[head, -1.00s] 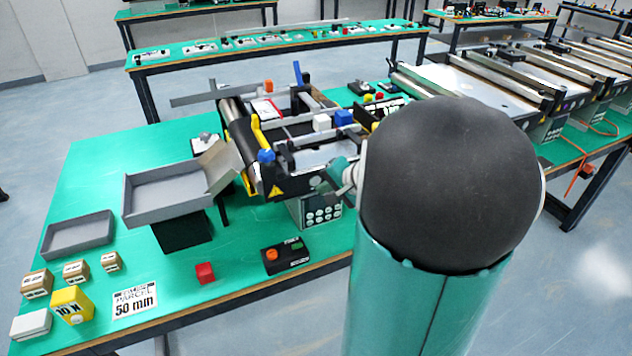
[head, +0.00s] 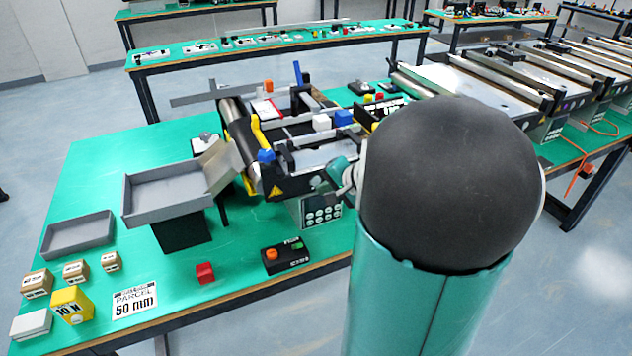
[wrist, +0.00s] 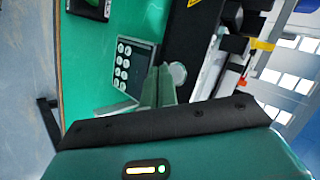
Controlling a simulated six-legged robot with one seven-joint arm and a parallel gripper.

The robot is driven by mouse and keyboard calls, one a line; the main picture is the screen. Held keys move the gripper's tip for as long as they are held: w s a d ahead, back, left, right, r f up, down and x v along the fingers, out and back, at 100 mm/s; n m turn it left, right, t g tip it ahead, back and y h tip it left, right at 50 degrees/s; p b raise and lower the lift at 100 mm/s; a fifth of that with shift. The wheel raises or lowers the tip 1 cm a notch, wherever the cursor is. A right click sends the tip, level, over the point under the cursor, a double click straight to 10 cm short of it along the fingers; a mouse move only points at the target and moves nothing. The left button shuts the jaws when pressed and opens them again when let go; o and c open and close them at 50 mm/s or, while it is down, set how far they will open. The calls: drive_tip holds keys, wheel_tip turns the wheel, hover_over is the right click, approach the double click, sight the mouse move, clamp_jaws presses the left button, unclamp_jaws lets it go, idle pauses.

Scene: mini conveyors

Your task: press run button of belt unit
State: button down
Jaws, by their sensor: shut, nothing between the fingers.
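The belt unit (head: 285,163) is a small black-framed conveyor on the green table, with a grey panel of several round pale buttons low on its front side (head: 321,211). The same button panel shows in the wrist view (wrist: 123,66), close to the left of my gripper (wrist: 162,76). My gripper is shut and empty, its fingers beside the panel's right edge; contact cannot be told. A black control box (head: 286,257) with an orange and a green button stands on the table in front. No run label is readable on the panel.
A grey tray (head: 128,207) stands at the belt's left end. A red cube (head: 205,273), a yellow block (head: 72,305) and small wooden blocks lie on the front left. More conveyors (head: 510,80) stand at the right.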

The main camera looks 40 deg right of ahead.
drive_tip(key=shift+w+d, duration=0.1)
drive_tip(key=shift+w, duration=0.3)
